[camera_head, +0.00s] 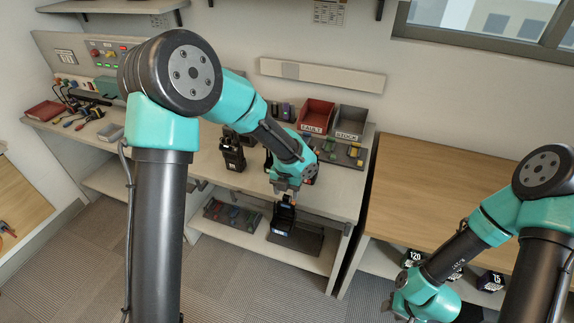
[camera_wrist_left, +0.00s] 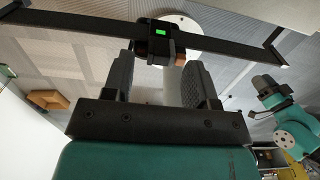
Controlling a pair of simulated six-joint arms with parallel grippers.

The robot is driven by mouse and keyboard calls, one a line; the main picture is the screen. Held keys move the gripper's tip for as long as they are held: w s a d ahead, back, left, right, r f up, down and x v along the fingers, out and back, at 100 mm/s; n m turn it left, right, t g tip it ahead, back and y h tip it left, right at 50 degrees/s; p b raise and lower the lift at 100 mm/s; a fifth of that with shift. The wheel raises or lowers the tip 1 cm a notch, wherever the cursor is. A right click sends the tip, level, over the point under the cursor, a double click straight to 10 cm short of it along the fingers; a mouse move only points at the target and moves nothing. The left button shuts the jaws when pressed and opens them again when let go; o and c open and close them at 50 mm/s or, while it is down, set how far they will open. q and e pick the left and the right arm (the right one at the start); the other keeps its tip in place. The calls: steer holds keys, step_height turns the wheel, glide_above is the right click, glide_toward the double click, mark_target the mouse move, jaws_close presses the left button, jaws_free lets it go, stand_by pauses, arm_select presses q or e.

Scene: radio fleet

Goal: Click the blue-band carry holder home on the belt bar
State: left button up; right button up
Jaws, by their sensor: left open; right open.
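A black holder with a blue band (camera_head: 282,219) hangs upright at the front edge of the bench, just below my left gripper (camera_head: 286,188). That gripper points down, open. In the left wrist view its two fingers (camera_wrist_left: 160,66) stand apart, with a black device with a small green display (camera_wrist_left: 160,33) just beyond their tips. A long dark bar (camera_wrist_left: 80,22) runs across behind the fingers there; I cannot tell whether the device is seated on it. The blue band is not visible in that view. My right gripper (camera_head: 396,309) is low at the right, away from the bench.
Black radios (camera_head: 231,154) stand on the bench left of my left gripper. Red (camera_head: 316,115) and grey (camera_head: 350,122) bins sit behind. A lower shelf (camera_head: 255,252) holds dark trays. A wooden table (camera_head: 450,185) at right has a clear top, with numbered black weights (camera_head: 491,281) below.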

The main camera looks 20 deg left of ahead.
arm_select(q)
step_height(320, 180, up, 16)
stand_by(0.5)
stand_by(0.7)
